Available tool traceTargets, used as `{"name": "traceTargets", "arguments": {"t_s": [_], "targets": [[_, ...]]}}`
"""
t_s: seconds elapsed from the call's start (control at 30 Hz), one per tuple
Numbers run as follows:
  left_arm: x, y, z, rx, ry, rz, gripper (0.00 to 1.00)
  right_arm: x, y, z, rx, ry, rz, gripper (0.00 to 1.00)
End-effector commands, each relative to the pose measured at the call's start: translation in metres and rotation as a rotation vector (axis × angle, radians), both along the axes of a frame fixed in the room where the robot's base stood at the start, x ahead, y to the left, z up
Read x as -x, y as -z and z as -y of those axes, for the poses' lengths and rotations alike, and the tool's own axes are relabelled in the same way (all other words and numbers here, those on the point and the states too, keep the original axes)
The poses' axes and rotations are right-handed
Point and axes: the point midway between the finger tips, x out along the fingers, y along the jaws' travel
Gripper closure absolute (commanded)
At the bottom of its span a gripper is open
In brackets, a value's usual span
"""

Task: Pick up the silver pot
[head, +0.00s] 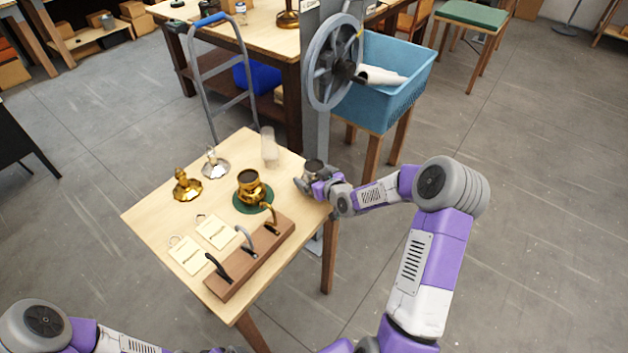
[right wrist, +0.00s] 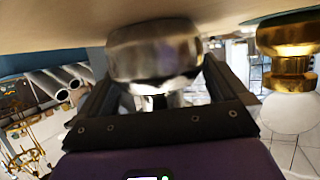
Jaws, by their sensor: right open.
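The silver pot (head: 313,167) stands at the right edge of the small wooden table, at my right gripper (head: 312,184). In the right wrist view the silver pot (right wrist: 155,60) is a rounded shiny body between the two dark fingers of the right gripper (right wrist: 157,85). The fingers are open, one on each side of it; whether either touches it I cannot tell. The pot's lower part is partly hidden by the gripper in the head view. My left arm shows only at the bottom left of the head view, with its gripper out of sight.
A brass pot (head: 250,187) sits on a green mat to the left. A brass burner (head: 187,185), a silver burner (head: 215,164) and a clear glass chimney (head: 269,147) stand farther left and back. A wooden block (head: 262,263) holds hooked handles. A post with a handwheel (head: 333,62) rises behind.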

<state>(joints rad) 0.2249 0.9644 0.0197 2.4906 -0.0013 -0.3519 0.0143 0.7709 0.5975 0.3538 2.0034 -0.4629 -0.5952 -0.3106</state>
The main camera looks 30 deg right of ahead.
Motion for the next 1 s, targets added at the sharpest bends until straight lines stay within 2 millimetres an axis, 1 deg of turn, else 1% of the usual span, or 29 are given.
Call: {"name": "traceTargets", "arguments": {"t_s": [0.17, 0.27, 0.5, 0.53, 0.77, 0.87, 1.0], "targets": [[0.000, 0.000, 0.000, 0.000, 0.000, 0.000, 0.00, 0.000, 0.000, 0.000, 0.000, 0.000, 0.000, 0.00], [0.000, 0.000, 0.000, 0.000, 0.000, 0.000, 0.00, 0.000, 0.000, 0.000, 0.000, 0.000, 0.000, 0.14], [0.000, 0.000, 0.000, 0.000, 0.000, 0.000, 0.00, 0.000, 0.000, 0.000, 0.001, 0.000, 0.000, 0.51], [0.000, 0.000, 0.000, 0.000, 0.000, 0.000, 0.00, 0.000, -0.001, 0.000, 0.001, 0.000, 0.003, 0.52], [0.000, -0.001, 0.000, 0.000, 0.000, 0.000, 0.00, 0.000, -0.004, 0.000, 0.002, 0.000, 0.003, 0.52], [0.000, -0.002, 0.000, 0.000, 0.000, 0.000, 0.00, -0.001, -0.014, 0.000, 0.004, -0.001, 0.006, 0.52], [0.000, -0.007, 0.000, 0.000, 0.000, 0.000, 0.00, -0.001, -0.042, 0.001, 0.005, 0.000, 0.008, 0.52]]}}
